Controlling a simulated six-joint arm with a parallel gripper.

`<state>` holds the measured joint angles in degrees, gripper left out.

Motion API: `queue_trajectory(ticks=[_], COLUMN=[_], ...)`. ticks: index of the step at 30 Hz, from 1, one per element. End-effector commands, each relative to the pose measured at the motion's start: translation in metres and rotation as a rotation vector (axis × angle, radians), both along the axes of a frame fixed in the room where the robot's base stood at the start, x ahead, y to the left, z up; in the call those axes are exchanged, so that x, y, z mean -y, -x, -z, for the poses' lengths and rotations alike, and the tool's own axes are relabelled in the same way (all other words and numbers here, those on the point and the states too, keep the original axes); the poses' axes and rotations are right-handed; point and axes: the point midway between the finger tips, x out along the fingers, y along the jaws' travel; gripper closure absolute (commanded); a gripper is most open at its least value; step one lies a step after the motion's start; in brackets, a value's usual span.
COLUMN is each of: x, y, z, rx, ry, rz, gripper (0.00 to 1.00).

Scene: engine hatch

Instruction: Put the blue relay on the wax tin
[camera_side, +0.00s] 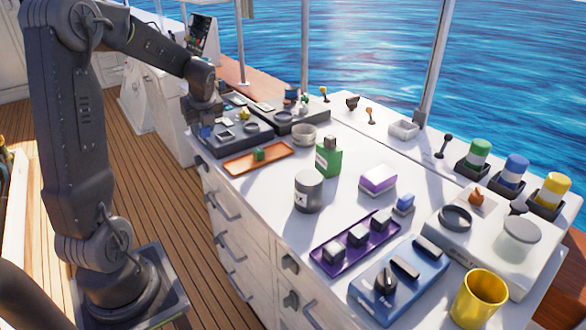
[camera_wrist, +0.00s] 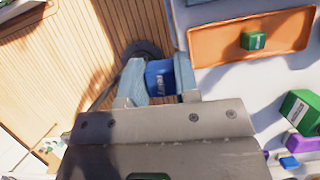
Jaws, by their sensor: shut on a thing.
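My gripper (camera_wrist: 161,82) is shut on the blue relay (camera_wrist: 160,76), a small blue block with a pale label, seen between the jaws in the wrist view. In the side view my gripper (camera_side: 206,128) is at the far left end of the white counter, left of the orange tray, with a bit of blue at its tip. I cannot tell for sure which container is the wax tin.
The orange tray (camera_side: 240,163) holds a green block. Dark consoles stand behind the gripper.

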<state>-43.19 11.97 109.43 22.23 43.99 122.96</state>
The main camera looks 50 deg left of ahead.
Motion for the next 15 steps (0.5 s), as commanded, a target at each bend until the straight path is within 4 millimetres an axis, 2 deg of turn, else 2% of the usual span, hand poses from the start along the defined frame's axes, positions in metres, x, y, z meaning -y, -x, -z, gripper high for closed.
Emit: queue_trajectory(ticks=[1,6,12,15], x=[0.017,0.081,0.145,0.165], y=[-0.015,-0.054,-0.077,-0.081], z=[-0.009,-0.036,-0.063,-0.070], rx=[0.005,0.005,0.006,0.004], ry=[-0.004,-0.004,-0.002,0.000], rz=[0.041,0.164,0.276,0.309], gripper=[0.94,0.94,0.94,0.94])
